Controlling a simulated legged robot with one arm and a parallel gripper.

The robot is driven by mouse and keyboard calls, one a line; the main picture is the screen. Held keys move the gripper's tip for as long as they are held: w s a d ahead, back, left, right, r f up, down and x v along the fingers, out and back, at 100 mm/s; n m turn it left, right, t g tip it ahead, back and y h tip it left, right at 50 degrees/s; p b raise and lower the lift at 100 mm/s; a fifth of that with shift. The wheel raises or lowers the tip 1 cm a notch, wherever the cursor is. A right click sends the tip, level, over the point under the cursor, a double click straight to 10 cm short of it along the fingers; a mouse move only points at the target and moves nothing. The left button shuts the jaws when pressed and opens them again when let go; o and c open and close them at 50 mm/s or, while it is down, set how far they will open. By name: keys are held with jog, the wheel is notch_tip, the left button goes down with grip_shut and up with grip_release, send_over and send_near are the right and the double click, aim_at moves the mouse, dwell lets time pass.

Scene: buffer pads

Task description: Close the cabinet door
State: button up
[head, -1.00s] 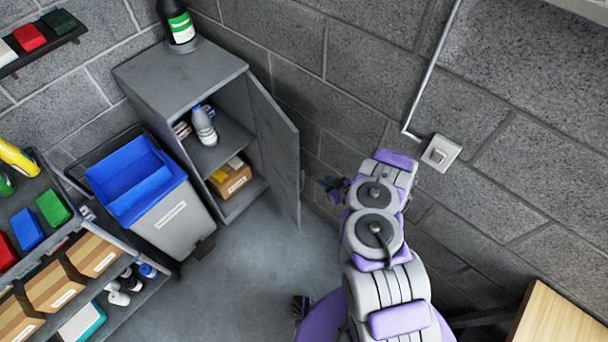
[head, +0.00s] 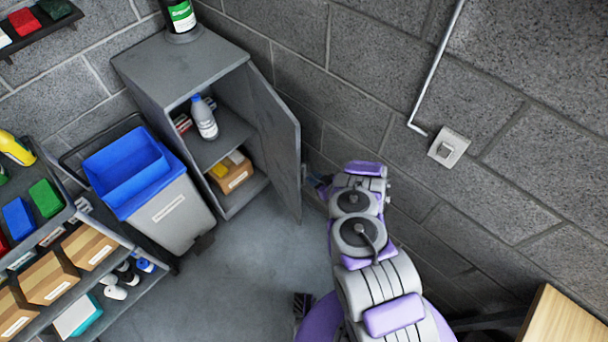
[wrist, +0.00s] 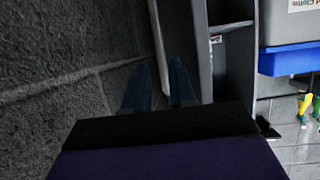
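The grey cabinet (head: 180,66) stands against the block wall in the head view. Its door (head: 277,140) is swung wide open, hinged on the cabinet's right side. My gripper (head: 320,184) is just right of the door's free edge, on the door's wall side, partly hidden by my arm. In the wrist view my gripper (wrist: 158,86) shows two dark blue fingers spread apart. The pale edge of the door (wrist: 158,45) runs down to the space between them. I cannot tell whether the fingers touch it. Nothing is seen held.
Inside the cabinet are a white bottle (head: 204,119) and a cardboard box (head: 232,174). A grey bin with a blue top (head: 128,174) stands left of the cabinet. A loaded shelf (head: 62,265) is at the left. Floor (head: 235,265) in front is clear.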

aim_at(304, 172)
jog(key=b+x, duration=0.2)
jog(key=x, duration=0.5)
jog(key=shift+s+a, duration=0.15)
jog(key=shift+r, duration=0.1)
jog(key=shift+c, duration=0.4)
grip_shut()
